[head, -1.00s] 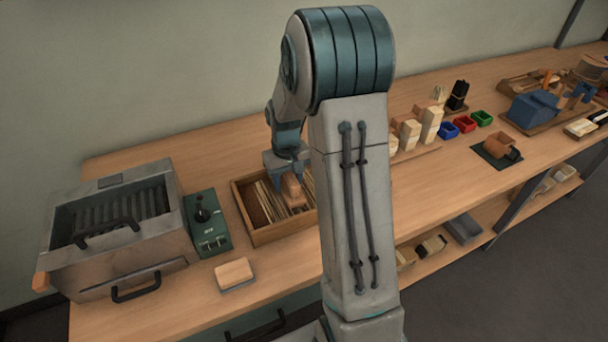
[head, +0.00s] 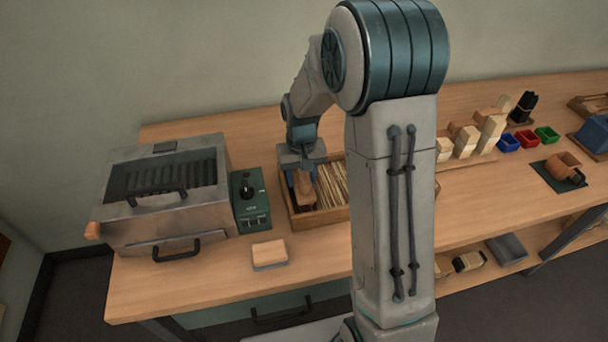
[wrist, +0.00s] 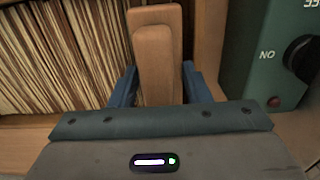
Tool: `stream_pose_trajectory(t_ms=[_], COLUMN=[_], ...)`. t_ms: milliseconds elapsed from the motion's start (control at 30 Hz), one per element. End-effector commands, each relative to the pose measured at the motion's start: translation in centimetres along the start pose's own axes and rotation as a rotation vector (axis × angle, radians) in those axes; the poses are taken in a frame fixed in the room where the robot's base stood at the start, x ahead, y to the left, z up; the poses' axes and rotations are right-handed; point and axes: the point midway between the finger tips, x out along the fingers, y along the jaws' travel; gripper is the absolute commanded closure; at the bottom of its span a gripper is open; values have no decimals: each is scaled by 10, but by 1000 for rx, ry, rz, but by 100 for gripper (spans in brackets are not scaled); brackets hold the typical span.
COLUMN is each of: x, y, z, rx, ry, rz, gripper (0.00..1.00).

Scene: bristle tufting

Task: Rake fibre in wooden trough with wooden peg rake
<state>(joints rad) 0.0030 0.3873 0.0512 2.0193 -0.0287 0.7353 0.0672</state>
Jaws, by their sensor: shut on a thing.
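The wooden trough (head: 322,219) stands on the bench, partly hidden behind my arm. Pale straw-like fibre (head: 334,184) lies in it, to the right of the rake in the head view; it also fills the left of the wrist view (wrist: 60,50). My gripper (head: 303,168) is over the trough's left end. Its blue fingers are shut on the brown wooden rake (head: 305,190), which stands between them in the wrist view (wrist: 156,60). The rake's pegs are hidden, so I cannot tell whether they touch the fibre.
A green control box (head: 250,203) with a black knob stands close left of the trough. A grey metal machine (head: 160,227) with black handles is further left. A small wooden block (head: 269,252) lies in front. Coloured bins (head: 526,140) and wooden blocks are to the right.

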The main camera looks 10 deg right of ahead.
Motion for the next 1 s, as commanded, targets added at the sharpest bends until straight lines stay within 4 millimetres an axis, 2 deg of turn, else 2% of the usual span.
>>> stream_pose_trajectory(t_ms=[133,400,1000], x=[0,0,0], y=[-7,-2,92], z=[0,0,0], rx=[-3,1,4], ry=[1,1,0], rz=[0,0,0], gripper=[84,84,84])
